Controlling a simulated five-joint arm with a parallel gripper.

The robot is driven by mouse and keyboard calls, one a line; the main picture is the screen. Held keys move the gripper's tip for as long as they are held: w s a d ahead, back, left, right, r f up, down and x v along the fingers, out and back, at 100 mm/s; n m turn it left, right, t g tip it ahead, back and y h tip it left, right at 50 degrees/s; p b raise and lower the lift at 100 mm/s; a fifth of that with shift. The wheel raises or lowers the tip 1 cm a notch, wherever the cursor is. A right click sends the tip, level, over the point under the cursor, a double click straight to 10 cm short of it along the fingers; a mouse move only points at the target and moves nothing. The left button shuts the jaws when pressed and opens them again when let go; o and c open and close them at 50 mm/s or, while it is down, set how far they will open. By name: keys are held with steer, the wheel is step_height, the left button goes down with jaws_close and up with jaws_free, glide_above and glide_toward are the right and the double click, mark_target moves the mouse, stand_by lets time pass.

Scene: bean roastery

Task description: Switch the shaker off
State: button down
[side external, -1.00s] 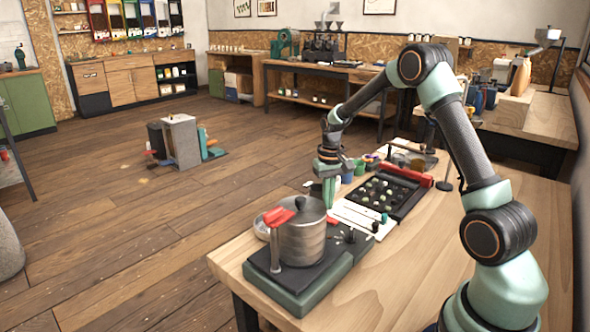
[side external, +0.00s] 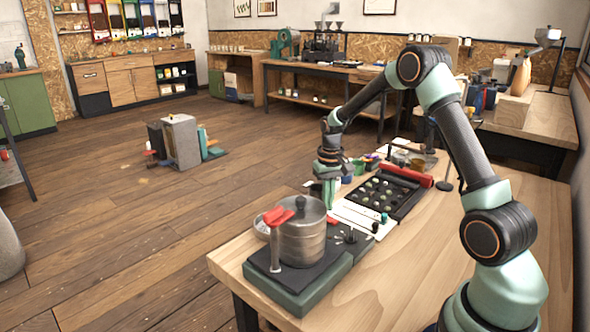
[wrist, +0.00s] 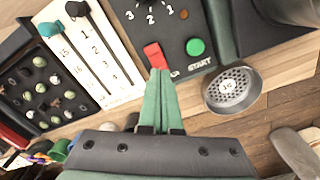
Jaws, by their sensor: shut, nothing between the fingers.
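The shaker is a metal sieve stack (side external: 302,240) with a lid and red clamps, on a dark green-edged base (side external: 296,288) at the near end of the bench. In the wrist view its control panel shows a red rocker switch (wrist: 154,55), a round green button (wrist: 195,47) labelled START, and a numbered dial (wrist: 152,4). My gripper (wrist: 164,74) is shut and empty, its tips right beside the red switch's lower edge. I cannot tell whether they touch it. In the side view my gripper (side external: 329,206) points down just behind the stack.
A white slider panel (wrist: 93,50) and a black tray of bean samples (side external: 385,193) lie beyond the shaker. A round perforated metal cup (wrist: 232,90) stands right of the panel. Small coloured cups (side external: 359,167) are near my wrist.

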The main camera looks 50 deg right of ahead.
steer(key=shift+f, duration=1)
stand_by(0.5)
steer(key=shift+r, duration=3.45)
steer(key=shift+r, duration=0.1)
